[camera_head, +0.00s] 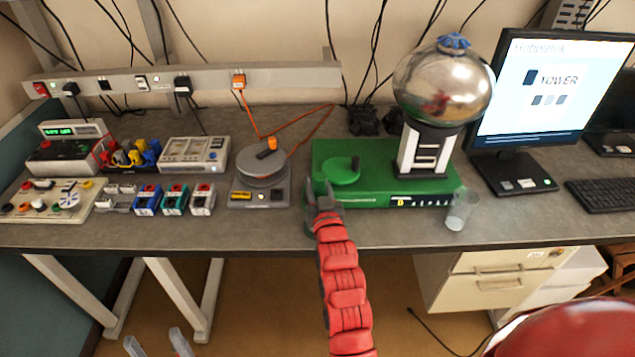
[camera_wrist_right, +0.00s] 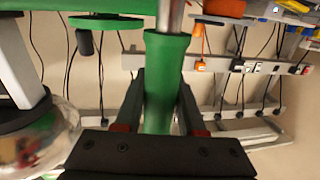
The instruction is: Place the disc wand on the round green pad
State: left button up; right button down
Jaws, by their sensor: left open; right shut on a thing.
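My right gripper (camera_head: 325,187) is at the front left corner of the green base, shut on the green handle of the disc wand (camera_wrist_right: 167,70). In the right wrist view, which is upside down, the handle is between the fingers and a metal rod runs from it out of frame; I cannot see the disc. In the head view, the gripper mostly hides the wand. The round green pad (camera_head: 338,172) lies on the green base, just right of the gripper, with a black peg at its edge. My left gripper (camera_head: 155,343) is open and empty at the bottom left, only its fingertips showing.
A chrome sphere (camera_head: 443,85) stands on the right of the green base (camera_head: 400,187). A grey turntable device (camera_head: 262,180) is left of the gripper. A clear cup (camera_head: 461,210), monitor (camera_head: 545,95) and keyboard (camera_head: 605,192) are to the right. Several small devices fill the left.

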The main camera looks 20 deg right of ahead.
jog(key=shift+f, duration=0.4)
jog(key=shift+f, duration=0.2)
jog(key=c, duration=0.5)
grip_release()
jog(key=shift+r, duration=0.1)
